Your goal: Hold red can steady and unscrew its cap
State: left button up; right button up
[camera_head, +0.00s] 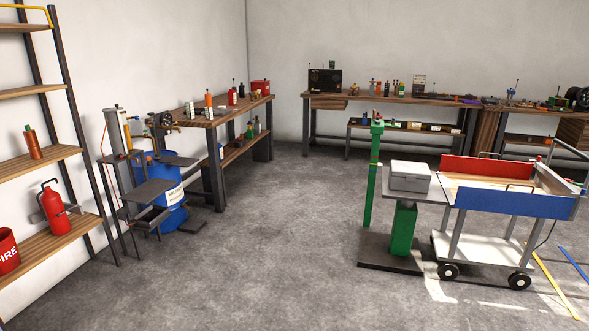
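Neither of my grippers is in view. No red can is clear enough to name for certain. A small red boxy container (260,86) stands at the far end of the left workbench (228,112), and a smaller red item (232,97) stands nearer on the same bench. Both are far away, and I cannot make out a cap on either.
A shelf rack (42,158) at left holds a red fire extinguisher (54,209) and a red fire bucket (7,252). A blue drum (168,190) stands by the left bench. A green stand (403,230) and a cart (488,246) block the right. The middle floor is clear.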

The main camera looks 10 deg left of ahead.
aim_at(231, 94)
jog(key=i+j+u, duration=0.3)
jog(key=i, duration=0.75)
jog(key=i+u, duration=0.25)
jog(key=i, duration=1.9)
jog(key=i+u, duration=0.1)
jog(key=i, duration=0.95)
jog(key=i+l, duration=0.15)
jog(key=i, duration=0.95)
jog(key=i+l+u, duration=0.1)
jog(key=i, duration=1)
jog(key=i+l, duration=0.15)
jog(key=l, duration=0.15)
jog(key=i+l+u, duration=0.15)
jog(key=i+l, duration=0.15)
jog(key=l, duration=0.3)
jog(key=i+l+u, duration=0.15)
jog(key=l, duration=0.15)
